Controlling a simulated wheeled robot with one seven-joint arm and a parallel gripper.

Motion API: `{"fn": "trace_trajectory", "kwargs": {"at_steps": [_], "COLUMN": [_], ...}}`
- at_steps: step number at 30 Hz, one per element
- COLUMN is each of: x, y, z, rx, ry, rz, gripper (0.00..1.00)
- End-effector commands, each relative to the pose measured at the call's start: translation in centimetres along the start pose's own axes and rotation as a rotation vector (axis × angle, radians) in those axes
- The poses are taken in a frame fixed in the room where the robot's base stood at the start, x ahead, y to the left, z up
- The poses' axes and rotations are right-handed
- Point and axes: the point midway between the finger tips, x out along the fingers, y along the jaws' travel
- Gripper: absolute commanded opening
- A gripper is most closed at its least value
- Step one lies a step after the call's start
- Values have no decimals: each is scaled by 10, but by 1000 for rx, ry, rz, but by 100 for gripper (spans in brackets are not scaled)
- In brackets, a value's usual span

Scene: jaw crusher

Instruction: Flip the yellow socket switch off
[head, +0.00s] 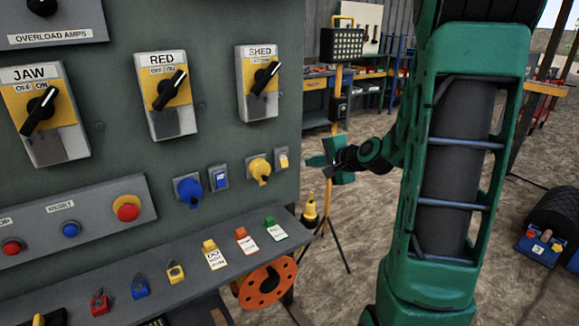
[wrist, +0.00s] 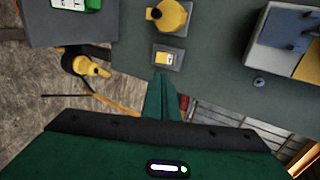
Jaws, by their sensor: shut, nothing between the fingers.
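The yellow socket switch (head: 282,158) is a small plate with a yellow and white face, near the panel's right edge. It sits just right of the yellow socket (head: 259,168). In the wrist view the switch (wrist: 168,58) lies just above my fingertips, with the yellow socket (wrist: 172,15) above it. My gripper (head: 318,163) is green, shut and empty, to the right of the switch and apart from it in the head view. Its closed fingers (wrist: 162,88) point up toward the switch in the wrist view. The rocker's position is too small to tell.
A blue socket (head: 188,190) and blue switch (head: 219,178) are left of the yellow pair. The SHED rotary switch (head: 259,84) is above. A shelf (head: 130,275) with several padlocks and tags juts out below. Open ground lies right of the panel.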

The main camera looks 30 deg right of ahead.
Motion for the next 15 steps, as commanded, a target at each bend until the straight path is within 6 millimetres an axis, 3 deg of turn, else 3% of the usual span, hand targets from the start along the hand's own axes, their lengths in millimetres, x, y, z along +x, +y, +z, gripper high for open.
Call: {"fn": "trace_trajectory", "kwargs": {"at_steps": [10,15], "x": [3,21], "y": [0,1], "z": [1,2], "rx": [-4,-5], "ry": [-2,-5], "rz": [2,4], "gripper": [0,0]}}
